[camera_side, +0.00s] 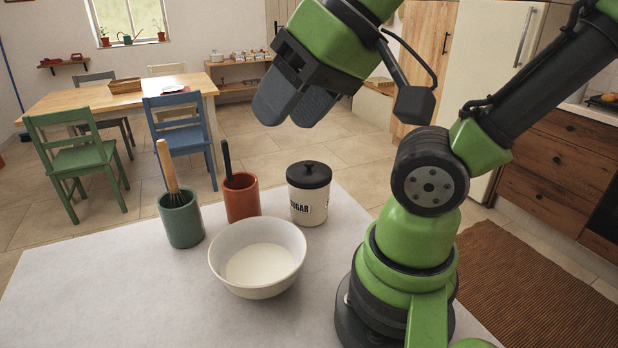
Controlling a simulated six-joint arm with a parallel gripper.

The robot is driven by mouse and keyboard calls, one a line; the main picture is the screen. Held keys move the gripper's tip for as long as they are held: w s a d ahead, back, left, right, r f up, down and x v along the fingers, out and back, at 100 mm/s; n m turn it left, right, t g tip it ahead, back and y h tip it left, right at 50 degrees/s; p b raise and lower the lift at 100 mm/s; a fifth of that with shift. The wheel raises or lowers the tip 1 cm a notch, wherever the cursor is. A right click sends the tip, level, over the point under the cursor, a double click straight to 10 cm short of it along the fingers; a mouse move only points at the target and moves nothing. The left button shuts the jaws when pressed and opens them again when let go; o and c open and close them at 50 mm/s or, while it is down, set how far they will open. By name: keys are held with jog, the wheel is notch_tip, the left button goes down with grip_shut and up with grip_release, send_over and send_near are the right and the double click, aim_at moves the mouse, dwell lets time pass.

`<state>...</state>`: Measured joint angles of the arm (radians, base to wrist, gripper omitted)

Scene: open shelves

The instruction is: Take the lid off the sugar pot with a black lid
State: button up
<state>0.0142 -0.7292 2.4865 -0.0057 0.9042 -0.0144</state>
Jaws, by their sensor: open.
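The sugar pot (309,207) is cream with dark "SUGAR" lettering and stands upright on the light worktop. Its black lid (309,175) with a round knob sits on top of the pot. My gripper (286,112) is above the worktop, higher in the picture than the lid and slightly to its left. Its two dark grey fingers are apart with nothing between them. The gripper does not touch the lid.
A white bowl (286,286) with pale contents stands in front of the pot. An orange-brown cup (241,201) with a black handle stands left of the pot, and a green cup (181,222) with a whisk stands farther left. The worktop's left front (95,300) is clear.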

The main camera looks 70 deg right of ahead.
jog(key=w+d+g+h, duration=0.2)
jog(key=w+d, duration=0.3)
jog(key=d, duration=0.1)
jog(key=g, duration=0.5)
send_over(309, 162)
jog(key=f, duration=1.2)
jog(key=shift+w+a+f, duration=0.15)
jog(key=shift+a+f, duration=0.05)
jog(key=shift+f, duration=0.2)
jog(key=f, duration=0.6)
jog(key=shift+d+f, duration=0.2)
jog(key=shift+d, duration=0.1)
grip_shut()
